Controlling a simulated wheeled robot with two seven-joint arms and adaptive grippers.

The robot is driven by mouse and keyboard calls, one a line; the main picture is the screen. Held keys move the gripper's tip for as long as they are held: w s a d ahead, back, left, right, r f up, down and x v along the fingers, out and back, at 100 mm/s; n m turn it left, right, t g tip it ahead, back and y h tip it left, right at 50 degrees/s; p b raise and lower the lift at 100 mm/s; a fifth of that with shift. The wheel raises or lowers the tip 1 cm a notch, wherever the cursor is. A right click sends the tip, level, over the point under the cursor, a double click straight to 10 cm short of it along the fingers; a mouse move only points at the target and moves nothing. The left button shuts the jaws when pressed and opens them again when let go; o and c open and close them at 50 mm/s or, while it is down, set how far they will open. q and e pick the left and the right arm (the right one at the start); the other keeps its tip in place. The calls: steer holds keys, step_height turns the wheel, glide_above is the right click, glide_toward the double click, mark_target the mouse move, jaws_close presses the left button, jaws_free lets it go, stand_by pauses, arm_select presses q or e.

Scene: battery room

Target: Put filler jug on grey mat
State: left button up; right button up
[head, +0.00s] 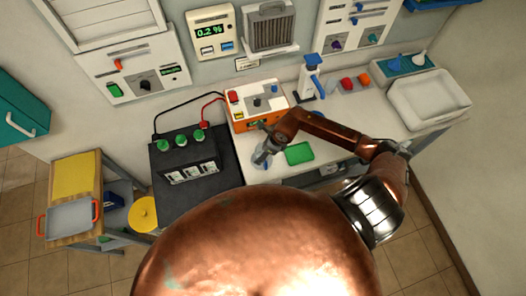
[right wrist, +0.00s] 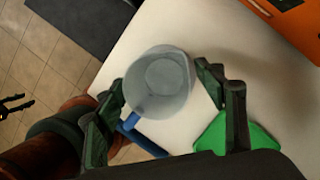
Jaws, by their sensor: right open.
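The filler jug (right wrist: 160,85) is a translucent grey-blue cup with a blue handle (right wrist: 140,135), standing on the white bench top in the right wrist view. In the head view the jug (head: 262,159) is small and partly hidden by my right gripper (head: 266,146). My right gripper is open, its two dark fingers on either side of the jug's near part. I cannot tell whether they touch it. Dark fingers at the left edge of the right wrist view look like my left gripper (right wrist: 15,106); its opening is unclear.
A green mat or tray (head: 299,153) lies right of the jug. An orange charger (head: 255,109) stands behind it. A black battery block (head: 185,165) with green caps is to the left. A blue-topped bottle (head: 310,80) and white basin (head: 428,99) stand farther right.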

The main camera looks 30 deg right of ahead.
steer(key=b+v, duration=0.3)
steer(key=v, duration=0.9)
